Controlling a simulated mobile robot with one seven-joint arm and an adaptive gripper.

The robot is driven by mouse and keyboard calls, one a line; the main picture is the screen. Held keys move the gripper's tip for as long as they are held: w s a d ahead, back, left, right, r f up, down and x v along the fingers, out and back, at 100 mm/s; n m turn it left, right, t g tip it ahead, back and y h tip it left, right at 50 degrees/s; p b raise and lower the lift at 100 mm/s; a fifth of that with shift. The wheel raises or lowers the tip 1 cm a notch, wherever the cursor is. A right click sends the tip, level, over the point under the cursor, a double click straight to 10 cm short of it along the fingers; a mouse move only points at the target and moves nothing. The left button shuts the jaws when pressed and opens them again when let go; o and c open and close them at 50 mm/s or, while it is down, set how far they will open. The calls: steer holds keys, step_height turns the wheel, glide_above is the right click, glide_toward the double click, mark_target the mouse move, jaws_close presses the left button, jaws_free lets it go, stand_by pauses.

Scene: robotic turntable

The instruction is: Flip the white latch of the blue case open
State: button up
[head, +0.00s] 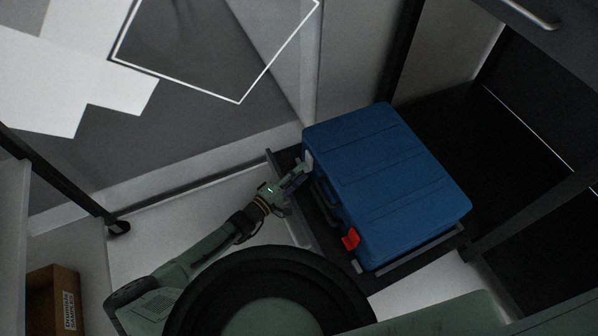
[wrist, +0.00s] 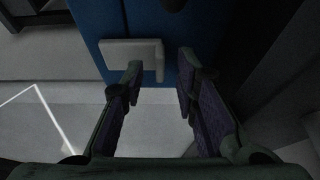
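The blue case (head: 385,175) lies flat on a dark shelf, its front side facing my arm. Its white latch (wrist: 130,52) shows in the wrist view as a pale L-shaped piece on the blue side. A small pale part of the latch (head: 309,160) shows at the case's left corner in the head view. My gripper (head: 303,168) is at that corner. In the wrist view my gripper (wrist: 160,68) is open, with the latch's right end just ahead of the gap between the fingertips. The left fingertip overlaps the latch in view; I cannot tell whether it touches.
A red latch (head: 350,239) is on the case's front side near its lower corner, and a dark handle (head: 323,198) sits between the latches. The dark shelf (head: 285,170) has a raised edge. A wall rises behind the case. A cardboard box (head: 55,300) stands at lower left.

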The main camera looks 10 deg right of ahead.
steer(key=shift+w+d, duration=0.25)
steer(key=shift+d, duration=0.15)
steer(key=shift+c, duration=0.3)
jaws_close()
